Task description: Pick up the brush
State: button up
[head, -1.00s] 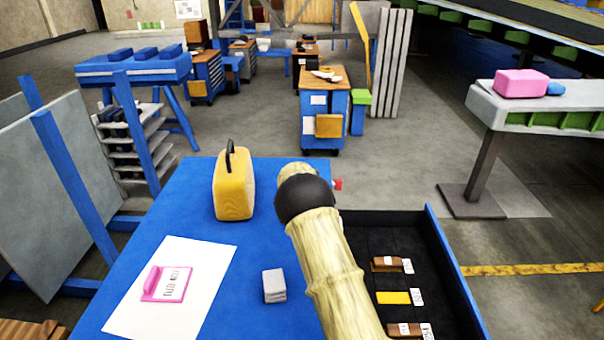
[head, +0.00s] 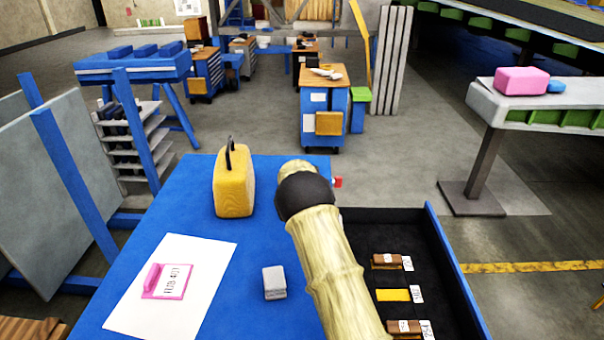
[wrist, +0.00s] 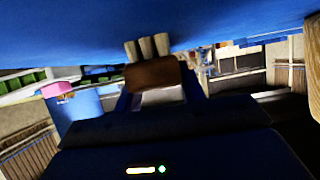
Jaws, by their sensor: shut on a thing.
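In the wrist view my gripper (wrist: 155,90) is shut on a brown block, which I take for the brush (wrist: 152,73). The dark fingers stand on either side of it. Pale strips show just above the block; I cannot tell whether they are bristles or background. In the head view my own arm hides the gripper and what it holds, near the far edge of the blue table (head: 200,275).
A black tray (head: 385,228) with several labelled brown and yellow pieces lies at the table's right. A yellow case (head: 234,192), a grey block (head: 274,283) and a white sheet (head: 155,310) with a pink clipboard (head: 168,285) lie to the left.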

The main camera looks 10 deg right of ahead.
notch_tip(320, 180, up, 10)
jog(key=b, duration=0.2)
dwell(0.3)
dwell(0.4)
notch_tip(320, 180, up, 10)
jog(key=p, duration=0.9)
jog(key=shift+p, duration=0.4)
